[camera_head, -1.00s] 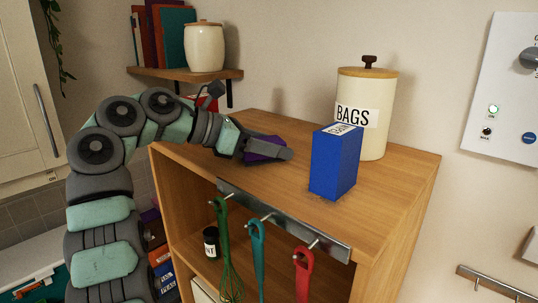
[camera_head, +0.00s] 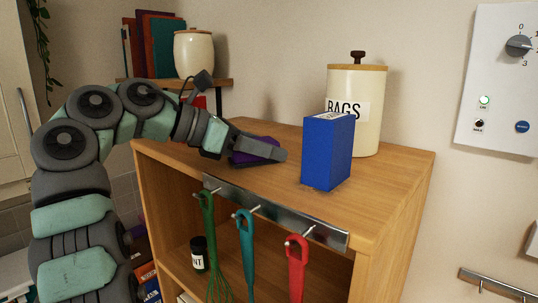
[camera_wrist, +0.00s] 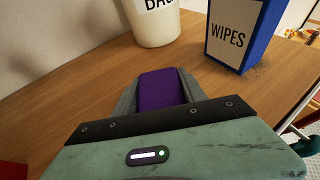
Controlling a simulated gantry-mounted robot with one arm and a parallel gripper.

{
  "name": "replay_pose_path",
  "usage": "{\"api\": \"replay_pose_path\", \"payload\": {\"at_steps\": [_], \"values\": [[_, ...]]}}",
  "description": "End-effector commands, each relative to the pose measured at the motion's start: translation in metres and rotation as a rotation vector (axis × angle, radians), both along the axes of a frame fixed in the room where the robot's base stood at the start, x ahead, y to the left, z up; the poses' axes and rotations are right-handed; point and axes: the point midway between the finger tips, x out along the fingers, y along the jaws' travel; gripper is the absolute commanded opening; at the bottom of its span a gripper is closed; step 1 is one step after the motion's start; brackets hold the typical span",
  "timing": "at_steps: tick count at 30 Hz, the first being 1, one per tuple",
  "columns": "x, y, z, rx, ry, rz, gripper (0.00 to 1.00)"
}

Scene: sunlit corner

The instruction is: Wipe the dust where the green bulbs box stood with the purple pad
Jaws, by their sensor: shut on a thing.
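My gripper (camera_head: 262,152) is shut on the purple pad (camera_wrist: 161,87), low over the wooden cabinet top (camera_head: 270,178). The pad also shows between the fingers in the head view (camera_head: 252,148); I cannot tell whether it touches the wood. A blue box labelled WIPES (camera_wrist: 233,38) stands upright ahead and to the right of the pad, apart from it, and it also shows in the head view (camera_head: 328,155). Faint grey dust specks (camera_wrist: 257,71) lie on the wood at the blue box's base. No green bulbs box is in view.
A cream BAGS canister (camera_head: 365,85) with a wooden lid stands behind the blue box. A red thing (camera_head: 198,103) is partly hidden behind my arm. Utensils hang from a metal rail (camera_head: 270,213) on the front edge. The wood between pad and box is clear.

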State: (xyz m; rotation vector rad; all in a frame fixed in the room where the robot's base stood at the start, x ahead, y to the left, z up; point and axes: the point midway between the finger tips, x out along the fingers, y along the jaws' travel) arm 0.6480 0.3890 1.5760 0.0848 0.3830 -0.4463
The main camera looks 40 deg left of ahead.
Motion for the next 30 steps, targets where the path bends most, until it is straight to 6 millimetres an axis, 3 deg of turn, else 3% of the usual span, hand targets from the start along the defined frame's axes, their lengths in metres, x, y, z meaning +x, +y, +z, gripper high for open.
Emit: {"api": "replay_pose_path", "payload": {"at_steps": [15, 30], "values": [[-0.002, 0.036, 0.006, -0.002, 0.0, 0.003, 0.07], [-0.002, 0.057, 0.006, -0.004, 0.0, 0.002, 0.07]]}}
